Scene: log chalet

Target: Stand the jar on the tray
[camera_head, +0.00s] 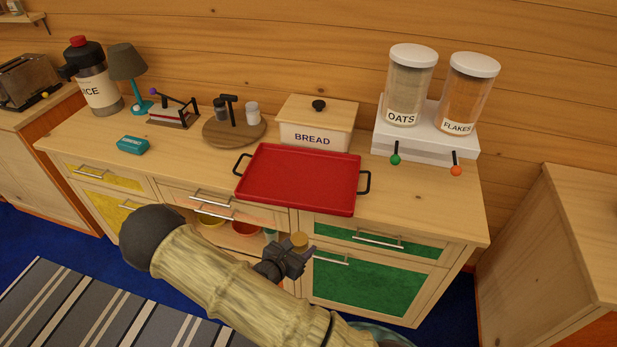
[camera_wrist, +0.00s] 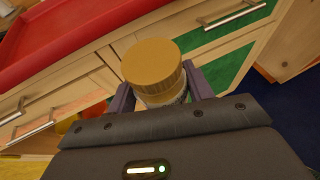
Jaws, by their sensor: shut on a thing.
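A jar with a gold lid (camera_wrist: 152,68) is between the fingers of my gripper (camera_wrist: 158,92) in the wrist view. My gripper is shut on the jar's body just below the lid. In the head view the jar's lid (camera_head: 299,239) shows at the tip of my gripper (camera_head: 291,252), in front of the cabinet and below the worktop edge. The jar's lower part is mostly hidden by the gripper. The red tray (camera_head: 300,178) with black handles lies empty on the worktop, beyond and above the jar. Its corner also shows in the wrist view (camera_wrist: 80,40).
The worktop (camera_head: 420,205) also bears a bread box (camera_head: 318,136), a dispenser stand (camera_head: 425,140) with oats and flakes, a round wooden board (camera_head: 225,132) with small jars, and a teal box (camera_head: 132,145). Drawer handles (camera_head: 378,240) stick out of the cabinet front near my gripper.

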